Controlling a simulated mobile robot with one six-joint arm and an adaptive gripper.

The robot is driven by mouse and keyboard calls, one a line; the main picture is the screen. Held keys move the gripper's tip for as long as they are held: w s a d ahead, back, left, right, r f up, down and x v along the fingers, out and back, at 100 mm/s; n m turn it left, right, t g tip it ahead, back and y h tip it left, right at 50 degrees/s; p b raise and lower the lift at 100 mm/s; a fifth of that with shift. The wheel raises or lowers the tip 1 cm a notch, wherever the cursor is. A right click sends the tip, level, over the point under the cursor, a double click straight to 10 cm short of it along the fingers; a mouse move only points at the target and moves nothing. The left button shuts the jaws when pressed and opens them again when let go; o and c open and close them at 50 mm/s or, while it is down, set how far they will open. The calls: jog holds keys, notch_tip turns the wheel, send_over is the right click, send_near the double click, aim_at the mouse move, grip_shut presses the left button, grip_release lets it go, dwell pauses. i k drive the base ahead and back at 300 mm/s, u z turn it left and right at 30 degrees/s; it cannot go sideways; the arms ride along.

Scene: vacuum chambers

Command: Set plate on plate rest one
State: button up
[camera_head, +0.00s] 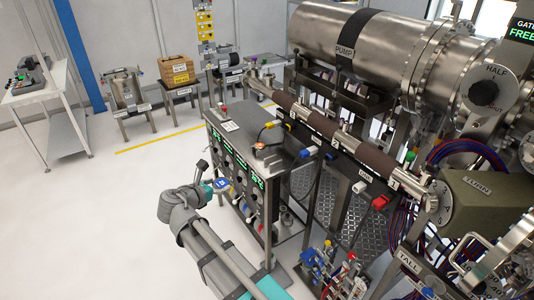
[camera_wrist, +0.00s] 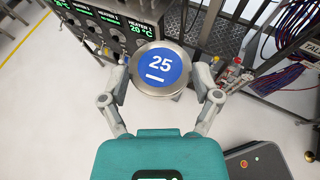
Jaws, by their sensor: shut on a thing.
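The plate is a round metal disc with a blue face marked "25" (camera_wrist: 160,67). In the wrist view it sits between the fingertips of my gripper (camera_wrist: 161,80), which is shut on its left and right edges. In the head view the plate (camera_head: 222,184) shows small and blue at the end of my arm, in front of the heater cabinet and clear of the floor. My gripper (camera_head: 211,183) partly shows there too. I cannot tell which thing is plate rest one; no label for it is readable.
The heater cabinet (camera_head: 229,153) with green displays stands just beyond my gripper; an orange-marked item (camera_head: 260,146) lies on top. Pipes and the pump cylinder (camera_head: 350,38) fill the right. Low stands (camera_head: 125,104) and a wooden box (camera_head: 177,70) are behind. White floor at left is open.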

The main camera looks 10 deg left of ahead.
aim_at(273, 159)
jog(key=u, duration=0.05)
jog(key=i, duration=0.85)
jog(key=z, duration=0.15)
